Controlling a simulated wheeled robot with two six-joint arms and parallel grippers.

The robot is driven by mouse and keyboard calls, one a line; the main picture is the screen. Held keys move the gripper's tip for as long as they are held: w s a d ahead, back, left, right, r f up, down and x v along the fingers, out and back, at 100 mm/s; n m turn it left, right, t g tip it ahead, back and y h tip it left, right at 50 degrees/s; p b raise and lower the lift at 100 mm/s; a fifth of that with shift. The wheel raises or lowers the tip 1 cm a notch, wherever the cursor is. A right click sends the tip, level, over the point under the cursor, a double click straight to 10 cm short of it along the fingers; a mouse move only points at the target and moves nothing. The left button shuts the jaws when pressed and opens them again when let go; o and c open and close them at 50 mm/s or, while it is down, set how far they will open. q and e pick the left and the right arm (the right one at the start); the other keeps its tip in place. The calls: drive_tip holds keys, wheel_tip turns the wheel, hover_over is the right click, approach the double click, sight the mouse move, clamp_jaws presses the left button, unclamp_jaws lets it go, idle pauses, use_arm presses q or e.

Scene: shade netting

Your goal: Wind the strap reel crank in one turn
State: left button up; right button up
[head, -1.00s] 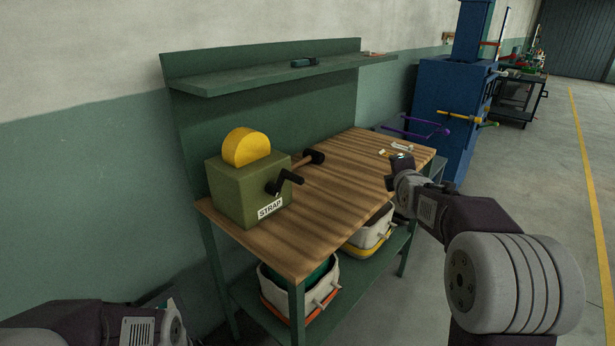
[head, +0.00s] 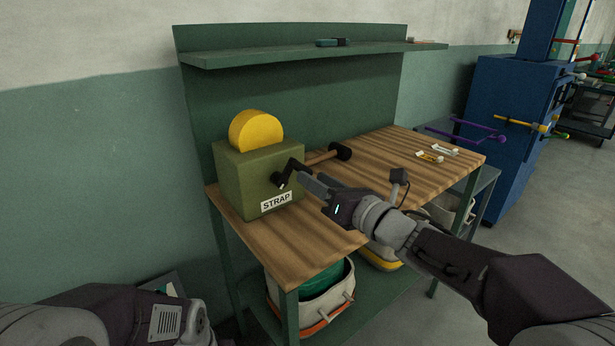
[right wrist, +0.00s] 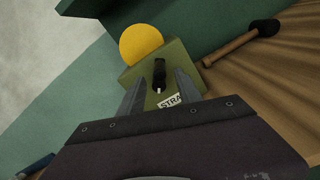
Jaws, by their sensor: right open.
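The strap reel is an olive-green box (head: 240,178) with a yellow disc (head: 256,132) on top and a STRAP label (head: 276,201) on its front. It stands on the left end of the wooden bench. A black crank (head: 285,174) sticks out of its front. My right gripper (head: 306,183) is open, with its fingers pointing at the box just beside the crank. In the right wrist view the crank (right wrist: 159,74) shows between the two open fingers (right wrist: 160,92), apart from both. My left arm shows at the lower left, with its gripper's fingers out of sight.
A mallet (head: 333,155) lies on the bench (head: 398,160) behind the crank. Two small tools lie at the bench's far right. A green shelf (head: 310,54) is above. Bins (head: 318,300) stand below, and a blue machine (head: 510,115) is at right.

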drive_tip(key=shift+x, duration=1.95)
clamp_jaws()
drive_tip(key=shift+d, duration=0.1)
